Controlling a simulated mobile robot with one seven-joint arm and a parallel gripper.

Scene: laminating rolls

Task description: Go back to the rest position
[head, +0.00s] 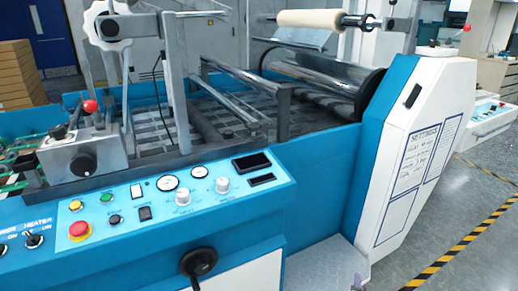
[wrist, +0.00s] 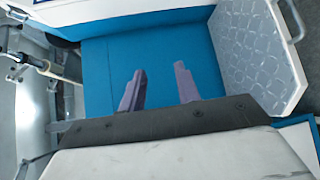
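My gripper (wrist: 160,69) shows in the wrist view, with its two grey-purple fingers apart and nothing between them. The fingers point toward a blue panel (wrist: 105,65) of the machine, and I cannot tell how far off it is. The laminating machine (head: 320,180) fills most of the head view, blue and white, with a light blue control panel (head: 150,235). A pale roll (head: 310,18) sits on a shaft at the top, and a shiny film roll (head: 325,72) lies below it.
A textured metal step plate (head: 325,264) lies low at the machine's front; it also shows in the wrist view (wrist: 262,50). A black crank knob (head: 198,262) sticks out below the panel. Grey floor with a yellow-black stripe (head: 450,262) is open at right.

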